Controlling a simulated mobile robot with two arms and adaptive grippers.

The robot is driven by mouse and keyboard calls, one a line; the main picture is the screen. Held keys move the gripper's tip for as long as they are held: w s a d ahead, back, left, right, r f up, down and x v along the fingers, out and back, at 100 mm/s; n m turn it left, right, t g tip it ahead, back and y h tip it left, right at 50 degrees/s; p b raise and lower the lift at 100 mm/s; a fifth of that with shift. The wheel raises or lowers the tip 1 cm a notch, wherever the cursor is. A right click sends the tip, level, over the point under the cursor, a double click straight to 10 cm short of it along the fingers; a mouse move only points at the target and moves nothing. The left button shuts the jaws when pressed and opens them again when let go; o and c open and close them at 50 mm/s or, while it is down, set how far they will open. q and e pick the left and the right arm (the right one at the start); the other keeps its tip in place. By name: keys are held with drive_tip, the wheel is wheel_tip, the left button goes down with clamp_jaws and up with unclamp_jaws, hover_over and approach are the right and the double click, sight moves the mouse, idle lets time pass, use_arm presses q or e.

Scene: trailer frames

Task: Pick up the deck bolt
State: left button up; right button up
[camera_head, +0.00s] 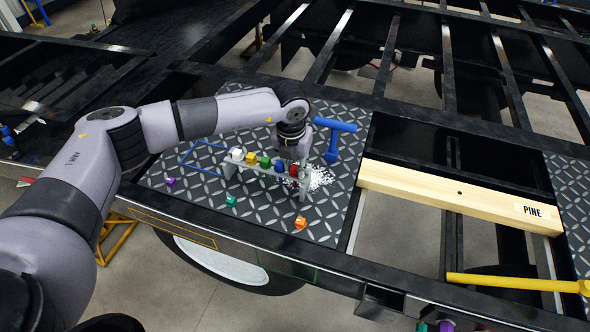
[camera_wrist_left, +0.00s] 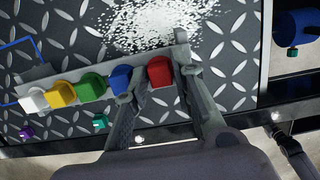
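A grey rack (camera_head: 240,167) stands on the diamond-plate deck, with a row of coloured pieces along its top: white, yellow, green, blue and red. The red piece (camera_wrist_left: 160,72) is at the right end. I cannot tell from its looks which piece is the deck bolt. My left gripper (camera_head: 291,183) is down at this right end and partly hides it in the head view. In the left wrist view, the left gripper (camera_wrist_left: 158,86) has its fingers apart on either side of the red piece; firm contact is not visible. My right gripper is not in view.
Loose purple (camera_head: 170,182), teal (camera_head: 231,201) and orange (camera_head: 300,223) pieces lie in front of the rack. A pine plank (camera_head: 430,193) and open frame gaps lie to the right.

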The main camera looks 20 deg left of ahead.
use_arm(q)
drive_tip(key=shift+c, duration=0.5)
clamp_jaws()
drive_tip(key=shift+r, duration=0.15)
